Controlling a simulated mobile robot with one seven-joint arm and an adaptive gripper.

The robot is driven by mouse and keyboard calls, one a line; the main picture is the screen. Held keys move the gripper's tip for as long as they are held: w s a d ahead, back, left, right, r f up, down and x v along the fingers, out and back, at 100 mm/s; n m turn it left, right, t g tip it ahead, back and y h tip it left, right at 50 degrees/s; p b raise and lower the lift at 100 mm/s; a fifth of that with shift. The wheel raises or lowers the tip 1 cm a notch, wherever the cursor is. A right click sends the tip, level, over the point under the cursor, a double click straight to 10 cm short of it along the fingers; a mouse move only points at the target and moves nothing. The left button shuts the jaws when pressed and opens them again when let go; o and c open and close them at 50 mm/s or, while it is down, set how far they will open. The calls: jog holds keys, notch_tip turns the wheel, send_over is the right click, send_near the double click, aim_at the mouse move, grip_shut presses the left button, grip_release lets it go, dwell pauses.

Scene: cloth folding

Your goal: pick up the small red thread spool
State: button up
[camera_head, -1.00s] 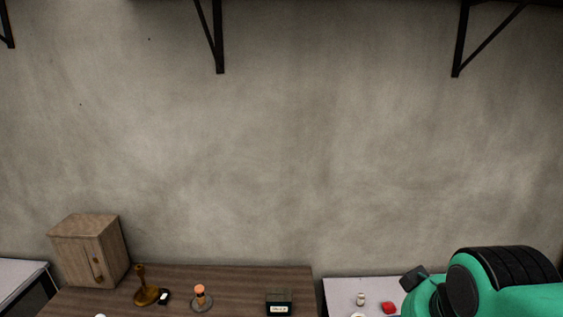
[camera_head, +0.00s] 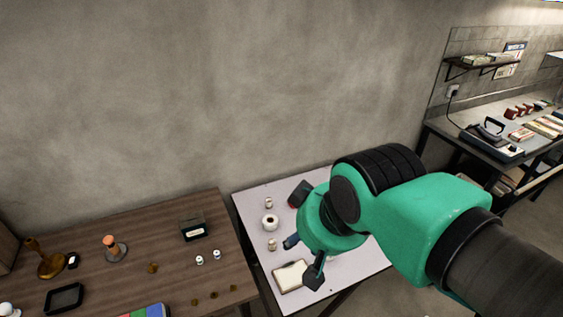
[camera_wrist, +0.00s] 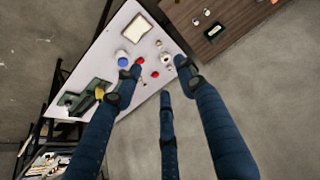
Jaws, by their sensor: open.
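Two small red items show on the white table in the wrist view: one (camera_wrist: 140,61) beside the left fingertip and a smaller one (camera_wrist: 155,75) nearer the table edge. I cannot tell which is the red thread spool. In the head view a bit of red (camera_head: 292,203) shows beside a dark fingertip, mostly hidden. My gripper (camera_wrist: 158,72) is open and empty, its blue fingers spread, with the tips appearing around the red items from above. The tips look apart from the table, but the height is hard to judge.
The white table (camera_head: 251,204) also holds a white roll (camera_head: 270,222), pale spools (camera_head: 272,244) and a notebook (camera_head: 291,276). The wrist view adds a blue-topped pot (camera_wrist: 122,57) and a green object (camera_wrist: 92,97). A wooden table (camera_head: 215,275) with small items stands at left.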

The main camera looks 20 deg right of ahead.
jog(key=shift+w+r, duration=0.1)
